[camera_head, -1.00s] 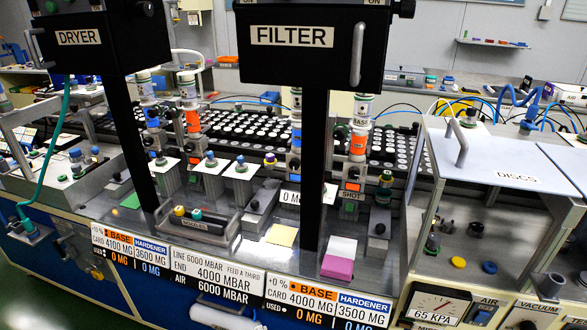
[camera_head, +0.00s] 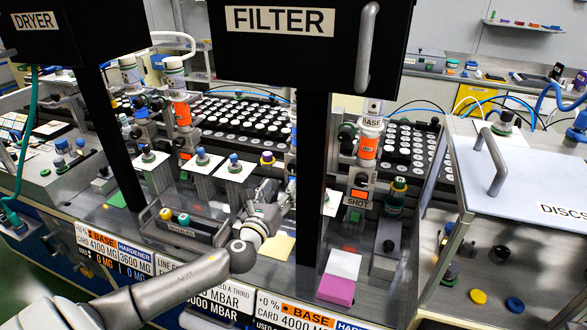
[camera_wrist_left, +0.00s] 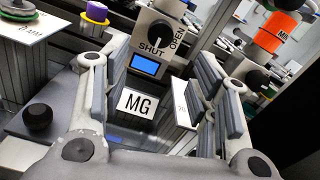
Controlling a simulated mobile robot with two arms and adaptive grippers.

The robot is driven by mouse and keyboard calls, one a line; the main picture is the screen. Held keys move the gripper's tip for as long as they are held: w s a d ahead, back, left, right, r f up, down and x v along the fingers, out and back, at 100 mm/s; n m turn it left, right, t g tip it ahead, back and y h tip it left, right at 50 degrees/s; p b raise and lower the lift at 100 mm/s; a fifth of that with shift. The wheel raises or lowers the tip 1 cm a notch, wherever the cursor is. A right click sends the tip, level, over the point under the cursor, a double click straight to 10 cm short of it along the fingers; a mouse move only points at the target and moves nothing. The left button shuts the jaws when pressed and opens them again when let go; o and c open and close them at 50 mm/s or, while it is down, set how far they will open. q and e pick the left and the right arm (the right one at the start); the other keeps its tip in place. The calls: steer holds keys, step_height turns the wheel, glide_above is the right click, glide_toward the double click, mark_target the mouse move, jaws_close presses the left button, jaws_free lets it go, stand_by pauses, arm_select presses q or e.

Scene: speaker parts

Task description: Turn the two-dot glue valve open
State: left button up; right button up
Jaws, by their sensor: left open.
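A grey valve plate in the left wrist view carries a black knob (camera_wrist_left: 160,34) with SHUT and OPEN lettering and a white mark. The dots of the valve cannot be made out. My left gripper (camera_head: 272,196) is in front of this station, by the FILTER post, which hides much of the station in the head view. In the left wrist view the gripper (camera_wrist_left: 155,78) is open and empty, its fingers apart, with the knob beyond them. A small blue display and an MG label show below the knob. My right gripper is not in view.
A similar station with an orange-banded BASE bottle (camera_head: 369,140) stands right of the black FILTER post (camera_head: 311,180). A nozzle tray (camera_head: 185,232) lies left of my gripper. A pink block (camera_head: 337,289) and a yellow pad (camera_head: 278,246) lie in front.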

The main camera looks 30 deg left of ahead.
mark_target(293, 170)
arm_select(q)
steer(key=p+x, duration=0.1)
steer(key=x, duration=0.7)
steer(key=shift+w+a, duration=0.1)
steer(key=shift+w, duration=0.2)
steer(key=shift+w+a, duration=0.1)
steer(key=shift+w, duration=0.5)
steer(key=c, duration=1)
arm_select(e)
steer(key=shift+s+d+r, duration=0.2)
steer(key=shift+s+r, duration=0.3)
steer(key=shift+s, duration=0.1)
